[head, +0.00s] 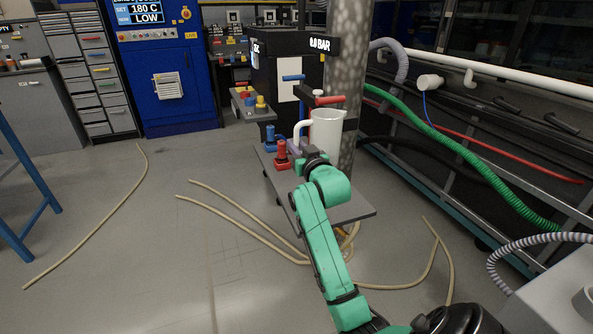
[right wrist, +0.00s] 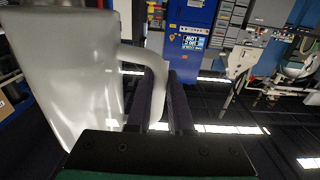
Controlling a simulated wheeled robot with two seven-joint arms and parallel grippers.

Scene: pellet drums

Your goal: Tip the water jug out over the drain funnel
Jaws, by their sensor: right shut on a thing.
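The water jug (head: 327,130) is pale white and stands out above the small grey trolley in the head view, looking about upright. Its handle is on its left side. My right gripper (head: 297,146) is at this handle, with the green arm reaching up from below. In the right wrist view the jug (right wrist: 65,70) fills the left side, and the dark fingers (right wrist: 160,100) are shut on its handle. I cannot tell whether the jug's base touches anything. I cannot make out a drain funnel in either view. My left gripper is not in view.
The trolley (head: 350,210) carries a red fitting (head: 282,155) and a blue fitting (head: 270,138). A mottled column (head: 347,60) and a black cabinet (head: 275,80) stand close behind the jug. A green hose (head: 450,145) runs on the right. Beige hoses (head: 240,222) lie on the floor.

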